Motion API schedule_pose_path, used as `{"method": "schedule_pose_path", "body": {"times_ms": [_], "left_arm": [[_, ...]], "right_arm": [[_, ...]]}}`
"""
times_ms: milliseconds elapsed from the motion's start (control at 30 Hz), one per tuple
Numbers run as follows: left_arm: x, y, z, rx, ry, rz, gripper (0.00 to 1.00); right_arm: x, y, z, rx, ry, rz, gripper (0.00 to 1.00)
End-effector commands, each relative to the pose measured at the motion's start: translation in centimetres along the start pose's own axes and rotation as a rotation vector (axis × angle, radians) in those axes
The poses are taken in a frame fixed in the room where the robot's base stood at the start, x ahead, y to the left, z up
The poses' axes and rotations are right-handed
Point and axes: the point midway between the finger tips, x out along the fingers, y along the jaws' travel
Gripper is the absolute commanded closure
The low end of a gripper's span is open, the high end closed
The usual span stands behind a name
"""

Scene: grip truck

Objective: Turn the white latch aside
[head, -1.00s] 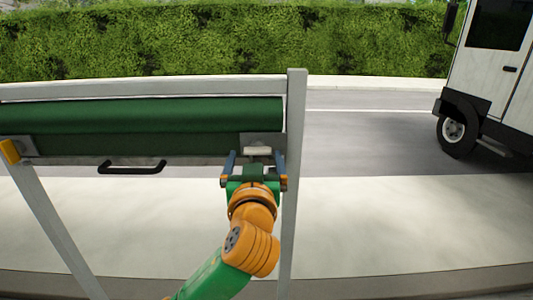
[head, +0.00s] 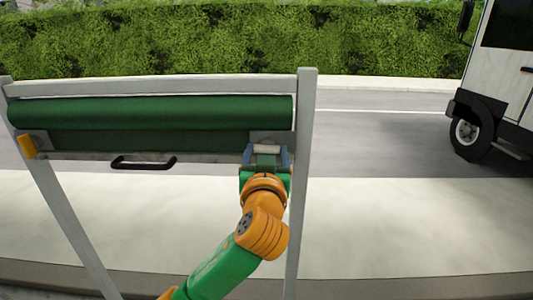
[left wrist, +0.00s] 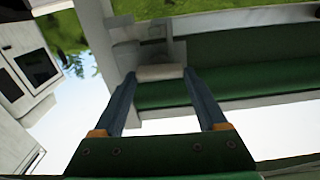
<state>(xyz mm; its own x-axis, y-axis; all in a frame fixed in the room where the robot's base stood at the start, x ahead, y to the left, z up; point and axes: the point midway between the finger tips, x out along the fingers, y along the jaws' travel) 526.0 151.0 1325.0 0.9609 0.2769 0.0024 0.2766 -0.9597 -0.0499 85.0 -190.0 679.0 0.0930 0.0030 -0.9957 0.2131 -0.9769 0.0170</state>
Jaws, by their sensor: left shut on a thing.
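The white latch (head: 267,149) is a small pale bar lying level at the right end of the board's lower rail, by the right post. It also shows in the left wrist view (left wrist: 160,71), between the fingertips. My left gripper (head: 266,156) has its blue fingers shut on the latch, one finger at each end. The latch's mount is partly hidden behind the fingers in the head view. My right gripper is in neither view.
A dark green roll (head: 160,112) lies along the grey frame, with a black handle (head: 144,162) below it. A yellow piece (head: 27,146) sits at the left post. The right post (head: 303,190) stands close to my arm. A white truck (head: 500,85) stands on the road.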

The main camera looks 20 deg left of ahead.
Motion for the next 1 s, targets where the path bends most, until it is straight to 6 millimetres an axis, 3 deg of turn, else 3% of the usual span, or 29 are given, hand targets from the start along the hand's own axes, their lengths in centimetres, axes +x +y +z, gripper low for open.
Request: {"method": "schedule_pose_path", "body": {"times_ms": [1000], "left_arm": [[0.02, 0.3, 0.34, 0.894, -0.006, 0.001, 0.81]], "right_arm": [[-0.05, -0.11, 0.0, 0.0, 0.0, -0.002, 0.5]]}}
